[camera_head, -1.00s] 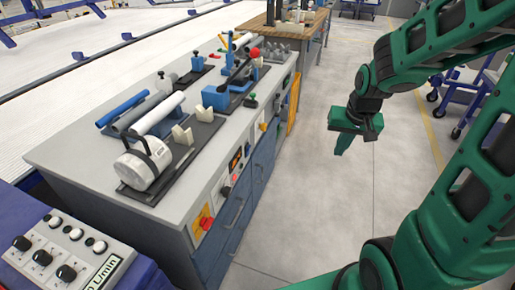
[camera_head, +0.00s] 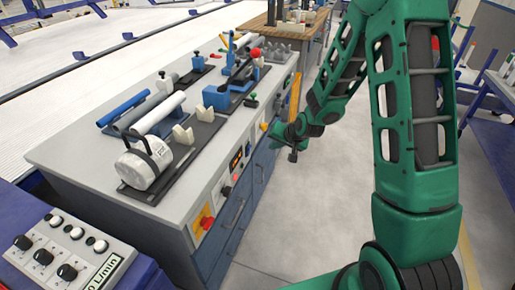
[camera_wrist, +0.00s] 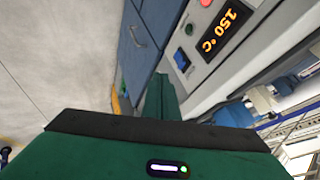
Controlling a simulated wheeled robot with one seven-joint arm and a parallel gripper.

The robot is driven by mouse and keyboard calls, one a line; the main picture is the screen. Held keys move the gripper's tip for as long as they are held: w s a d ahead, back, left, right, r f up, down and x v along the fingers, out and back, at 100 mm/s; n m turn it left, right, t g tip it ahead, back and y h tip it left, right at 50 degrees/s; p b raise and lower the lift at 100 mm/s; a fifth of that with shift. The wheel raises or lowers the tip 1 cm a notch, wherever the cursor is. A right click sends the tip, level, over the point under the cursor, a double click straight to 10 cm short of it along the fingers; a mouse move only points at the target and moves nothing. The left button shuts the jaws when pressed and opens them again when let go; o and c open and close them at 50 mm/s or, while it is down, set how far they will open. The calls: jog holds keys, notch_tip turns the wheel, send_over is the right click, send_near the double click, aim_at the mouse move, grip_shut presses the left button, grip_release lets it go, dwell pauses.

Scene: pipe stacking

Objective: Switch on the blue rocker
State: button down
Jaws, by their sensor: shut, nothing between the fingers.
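The blue rocker (camera_wrist: 181,60) sits on the pale control panel (camera_wrist: 199,60) of the bench front, seen in the wrist view. It is beside a small green button and below the orange 150 °C display (camera_wrist: 225,27). My gripper (camera_wrist: 160,92) is shut and empty, its green fingers pointing toward the panel, a little left of and below the rocker in that view. Fingers and rocker look apart. In the head view my gripper (camera_head: 293,155) is just right of the bench front. The rocker is too small there to tell apart surely.
The bench (camera_head: 165,225) carries pipes, a white roll (camera_head: 145,168) and blue clamps on top. A red knob on a yellow plate (camera_head: 204,222) is on its front. Blue drawers (camera_wrist: 138,50) are beside the panel. The floor (camera_head: 300,220) right of the bench is clear.

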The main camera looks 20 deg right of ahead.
send_near(249, 150)
jog(key=w+d+f, duration=0.1)
jog(key=w+f, duration=0.3)
jog(key=f, duration=0.1)
jog(key=shift+w, duration=0.25)
dwell(0.3)
jog(key=shift+d+r, duration=0.1)
jog(key=shift+d, duration=0.1)
